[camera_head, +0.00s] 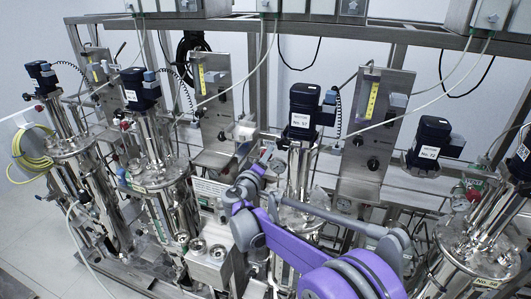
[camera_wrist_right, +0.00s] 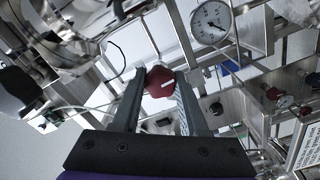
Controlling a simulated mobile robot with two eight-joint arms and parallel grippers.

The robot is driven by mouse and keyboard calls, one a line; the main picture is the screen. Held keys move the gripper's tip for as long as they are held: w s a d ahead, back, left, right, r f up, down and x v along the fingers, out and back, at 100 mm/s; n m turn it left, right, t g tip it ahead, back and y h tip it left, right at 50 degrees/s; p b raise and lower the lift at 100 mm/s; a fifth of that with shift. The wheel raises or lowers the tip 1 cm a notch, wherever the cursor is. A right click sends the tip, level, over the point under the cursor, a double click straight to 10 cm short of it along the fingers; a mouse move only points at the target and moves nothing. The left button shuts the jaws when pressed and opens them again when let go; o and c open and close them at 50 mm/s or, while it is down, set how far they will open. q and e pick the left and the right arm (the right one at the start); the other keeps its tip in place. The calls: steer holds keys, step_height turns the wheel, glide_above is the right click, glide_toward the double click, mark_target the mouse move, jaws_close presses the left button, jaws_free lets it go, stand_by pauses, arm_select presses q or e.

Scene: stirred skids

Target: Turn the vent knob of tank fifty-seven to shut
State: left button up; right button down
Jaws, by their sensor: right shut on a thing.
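Tank fifty-seven (camera_head: 300,178) is the upright steel vessel right of centre in the head view, under a dark motor (camera_head: 304,100) with a white label. My right gripper (camera_wrist_right: 160,75) is shut on a dark red knob (camera_wrist_right: 158,84) with a white pointer line, and a finger lies on each side of it. The pointer line runs roughly sideways in the wrist view, slightly tilted. In the head view my purple right arm reaches up to the left of this tank, and the knob cannot be made out there. My left gripper is not in view.
A round dial gauge (camera_wrist_right: 212,22) stands close by the knob in the wrist view. Other red knobs (camera_wrist_right: 285,101) show at the right. Neighbouring tanks (camera_head: 155,180), steel panels (camera_head: 375,130), hoses and frame rails crowd the arm on both sides.

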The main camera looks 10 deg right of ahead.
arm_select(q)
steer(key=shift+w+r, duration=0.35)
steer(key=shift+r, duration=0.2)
arm_select(e)
steer(key=shift+m, duration=0.7)
arm_select(q)
steer(key=shift+p, duration=0.3)
arm_select(e)
steer(key=shift+c, duration=2.2)
jaws_free()
steer(key=shift+s, duration=0.1)
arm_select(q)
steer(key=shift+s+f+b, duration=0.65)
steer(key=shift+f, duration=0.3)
arm_select(e)
steer(key=v, duration=1)
steer(key=shift+s+a, duration=0.25)
steer(key=shift+s, duration=0.05)
